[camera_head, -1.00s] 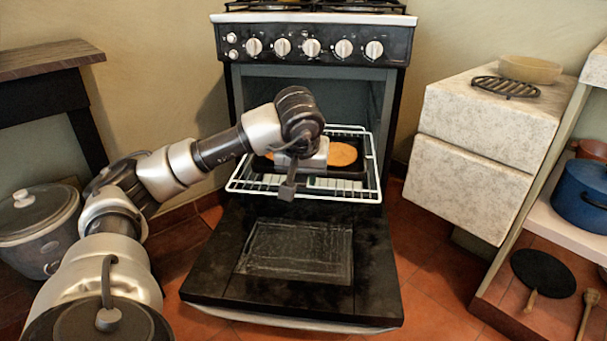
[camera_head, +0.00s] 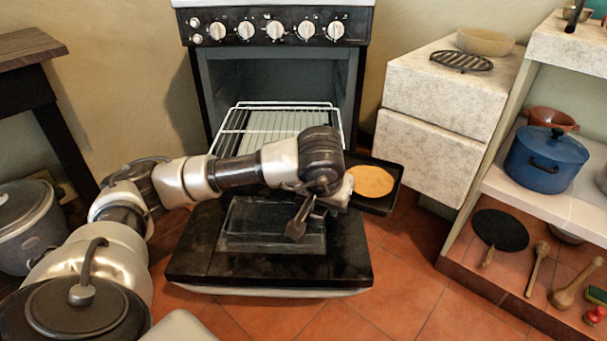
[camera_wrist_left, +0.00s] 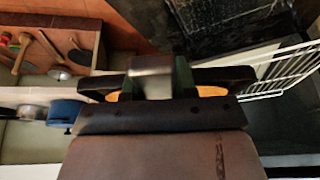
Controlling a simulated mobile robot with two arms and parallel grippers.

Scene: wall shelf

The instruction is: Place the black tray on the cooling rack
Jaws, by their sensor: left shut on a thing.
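The black tray (camera_head: 396,190) holds a flat, round, golden-orange food (camera_head: 371,181). It is held out past the right side of the open oven door. My left gripper (camera_head: 345,188) is shut on the tray's left part; my wrist hides that part in the head view. In the left wrist view the gripper (camera_wrist_left: 153,80) covers the tray's middle, with the dark tray edge (camera_wrist_left: 228,76) showing on both sides. The cooling rack (camera_head: 461,61), a dark oval grid, lies on the pale stone counter, up and right of the tray. My right gripper is not in view.
The oven's white wire rack (camera_head: 262,119) is pulled out, empty, above the lowered oven door (camera_head: 205,255). A beige bowl (camera_head: 486,41) stands just behind the cooling rack. Right of the stone counter (camera_head: 440,88), shelves hold a blue pot (camera_head: 545,160) and utensils.

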